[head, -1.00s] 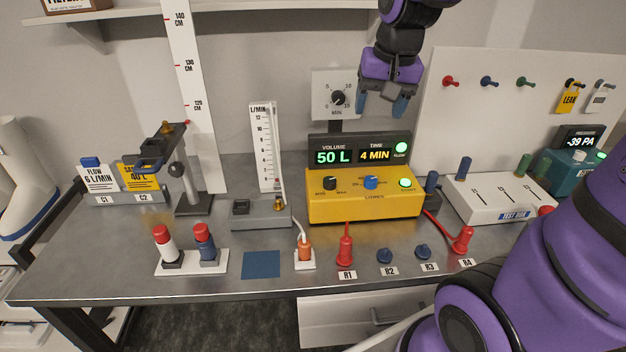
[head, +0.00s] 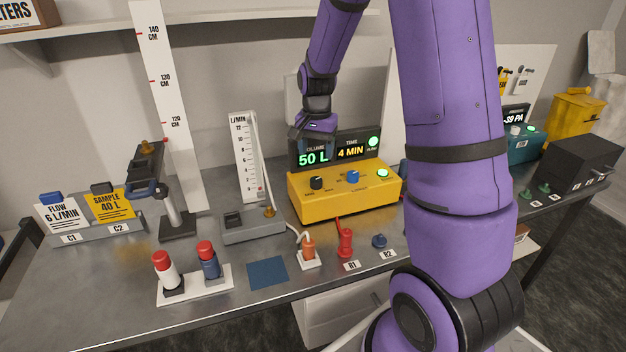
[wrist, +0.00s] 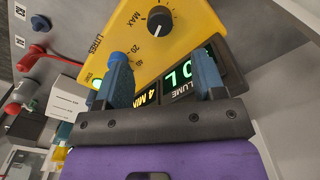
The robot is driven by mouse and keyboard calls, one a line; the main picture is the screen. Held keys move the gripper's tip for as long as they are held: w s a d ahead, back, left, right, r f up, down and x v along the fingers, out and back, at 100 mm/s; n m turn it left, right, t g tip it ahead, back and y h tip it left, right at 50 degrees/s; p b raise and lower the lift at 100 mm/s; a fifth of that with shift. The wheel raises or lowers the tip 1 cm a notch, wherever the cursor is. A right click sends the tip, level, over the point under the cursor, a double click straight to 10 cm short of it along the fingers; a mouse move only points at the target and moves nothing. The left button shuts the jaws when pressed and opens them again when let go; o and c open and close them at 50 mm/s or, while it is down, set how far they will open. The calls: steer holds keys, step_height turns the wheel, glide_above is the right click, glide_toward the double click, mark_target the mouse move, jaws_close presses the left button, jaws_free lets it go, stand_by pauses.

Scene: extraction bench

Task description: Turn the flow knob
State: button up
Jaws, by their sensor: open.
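The yellow pump box (head: 325,207) stands on the bench. On its front are a black knob (head: 316,183) on the left, marked MIN and MAX, and a blue knob (head: 353,177) marked LITRES. I take the black one as the flow knob. My gripper (head: 315,142) is open and empty, above the box and overlapping the volume display. In the wrist view, the black knob (wrist: 159,20) lies beyond the fingertips of my gripper (wrist: 163,70), apart from them. The blue knob (wrist: 121,59) shows by the left fingertip; I cannot tell whether they touch.
The display (head: 362,148) reads 50 L and 4 MIN, behind the box. A flow tube (head: 246,150) stands to the left. Red and blue plugs (head: 345,243) sit along the front. My arm hides the bench's right middle. Bare bench (head: 110,280) lies front left.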

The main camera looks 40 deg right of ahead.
mark_target(316, 179)
step_height(316, 179, down, 9)
steer(key=shift+f, duration=0.2)
steer(key=shift+c, duration=0.4)
steer(key=c, duration=0.8)
steer(key=shift+c, duration=0.2)
steer(key=shift+n, duration=0.3)
steer(key=n, duration=0.6)
steer(key=o, duration=0.9)
